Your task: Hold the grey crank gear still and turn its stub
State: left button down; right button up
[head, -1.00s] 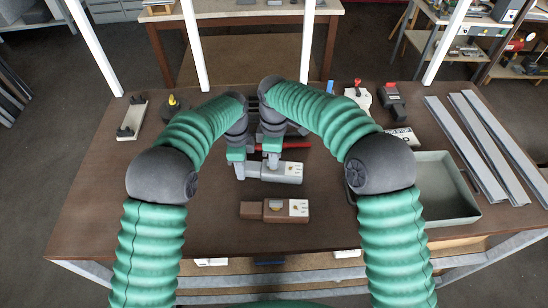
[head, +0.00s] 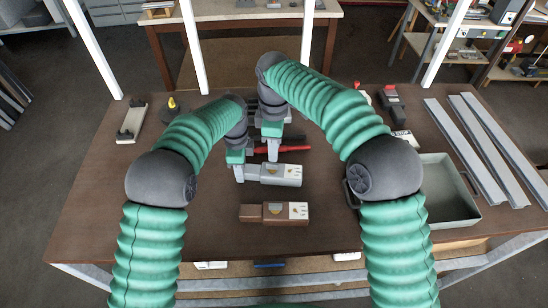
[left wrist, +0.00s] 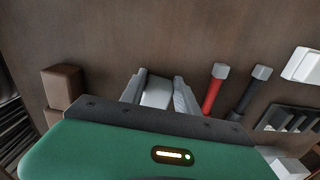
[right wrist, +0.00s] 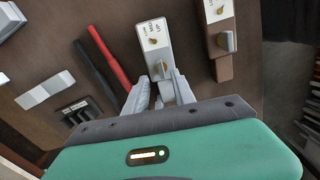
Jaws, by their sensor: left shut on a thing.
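The grey crank gear (head: 283,175) lies on the brown table, with a white labelled plate (head: 292,176) at its right end. My left gripper (head: 239,175) is shut on the gear's left end; the left wrist view shows the grey body (left wrist: 157,93) between its fingers. My right gripper (head: 272,155) is just behind the gear, pointing down. Its fingers (right wrist: 161,84) are apart, close to the stub, and grip nothing that I can see.
A similar brown unit (head: 273,213) lies in front of the grey one. A red-handled tool (head: 287,149) lies behind it, beside a dark-handled one (right wrist: 92,62). A grey-green tray (head: 450,205) and several long metal profiles (head: 480,140) are on the right. The table's front left is clear.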

notch_tip(320, 180, up, 6)
jog(key=shift+f, duration=0.2)
pick_arm(q)
jog(key=c, duration=0.8)
grip_release()
jog(key=shift+c, duration=0.2)
notch_tip(320, 180, up, 7)
jog(key=p, duration=0.6)
jog(key=shift+r, duration=0.1)
pick_arm(e)
notch_tip(320, 180, up, 6)
